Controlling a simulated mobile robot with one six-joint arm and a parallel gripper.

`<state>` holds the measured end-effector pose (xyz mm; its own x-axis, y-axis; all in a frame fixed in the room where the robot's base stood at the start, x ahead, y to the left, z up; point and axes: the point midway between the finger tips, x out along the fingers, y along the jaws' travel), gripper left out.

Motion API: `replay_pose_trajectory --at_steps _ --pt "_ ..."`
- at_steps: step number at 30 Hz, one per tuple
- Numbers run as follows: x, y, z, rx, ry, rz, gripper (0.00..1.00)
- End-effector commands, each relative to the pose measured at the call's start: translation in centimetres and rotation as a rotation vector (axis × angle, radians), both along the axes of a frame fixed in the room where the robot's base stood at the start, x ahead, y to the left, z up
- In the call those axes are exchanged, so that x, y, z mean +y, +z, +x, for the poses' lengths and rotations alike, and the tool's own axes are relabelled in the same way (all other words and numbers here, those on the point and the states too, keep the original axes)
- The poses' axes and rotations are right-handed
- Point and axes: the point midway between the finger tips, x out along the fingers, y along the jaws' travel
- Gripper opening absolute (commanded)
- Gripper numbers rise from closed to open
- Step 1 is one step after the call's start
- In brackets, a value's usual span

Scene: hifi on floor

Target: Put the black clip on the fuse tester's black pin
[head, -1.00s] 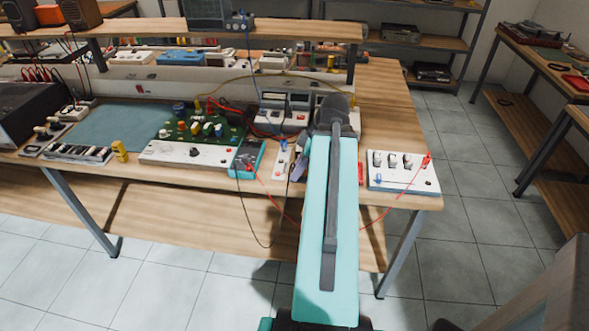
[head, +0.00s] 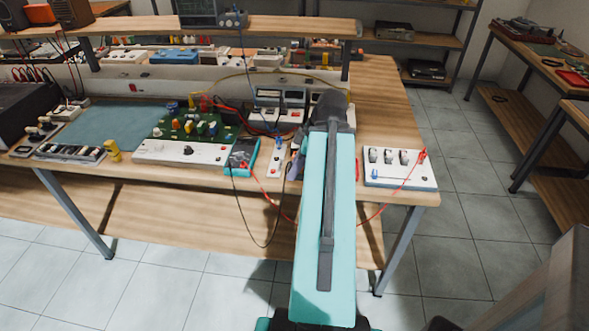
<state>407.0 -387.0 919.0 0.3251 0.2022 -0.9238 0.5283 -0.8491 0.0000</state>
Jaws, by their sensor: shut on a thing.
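The fuse tester (head: 398,183) is the white box at the right end of the bench, with several fuse holders on top. A red clip (head: 422,155) is on its red pin at the back right corner. A small dark spot at its front right (head: 425,179) looks like the black pin. A teal multimeter (head: 243,157) has a red lead and a black lead (head: 243,228). The black lead loops below the bench edge and rises toward my gripper (head: 296,165), left of my arm. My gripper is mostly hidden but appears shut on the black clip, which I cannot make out.
A white strip with a blue pin (head: 278,160) stands just left of my gripper. A green circuit board (head: 190,128) and a white box with displays (head: 277,112) stand behind. Bare wood (head: 385,120) lies behind the fuse tester. The red lead hangs below the front edge.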

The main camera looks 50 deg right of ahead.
Motion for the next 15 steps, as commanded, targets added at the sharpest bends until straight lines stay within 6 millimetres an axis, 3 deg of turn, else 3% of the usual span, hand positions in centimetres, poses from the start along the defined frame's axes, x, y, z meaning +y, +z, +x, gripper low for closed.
replay_pose_trajectory --at_steps 15 --pt "0.0 1.2 0.0 0.000 0.000 0.000 0.00"
